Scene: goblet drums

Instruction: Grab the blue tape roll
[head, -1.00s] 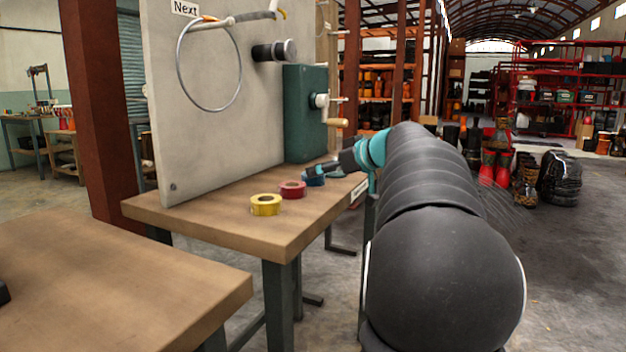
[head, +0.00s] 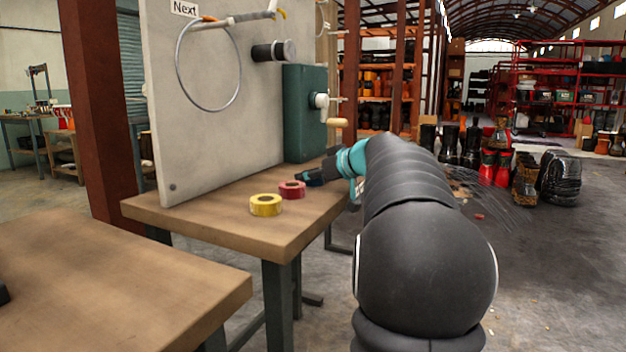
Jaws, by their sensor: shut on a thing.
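The blue tape roll (head: 315,181) is at the right part of the wooden workbench (head: 240,228), mostly hidden by my gripper. My gripper (head: 304,176) reaches in from the right, low over the bench top, and is shut on the blue tape roll. Whether the roll still touches the bench cannot be told from this view.
A red tape roll (head: 292,189) lies just left of my gripper, with a yellow tape roll (head: 265,205) nearer the front left. A grey upright panel (head: 205,130) and a green box (head: 305,112) with a crank handle stand behind. Another wooden table (head: 130,285) is at front left.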

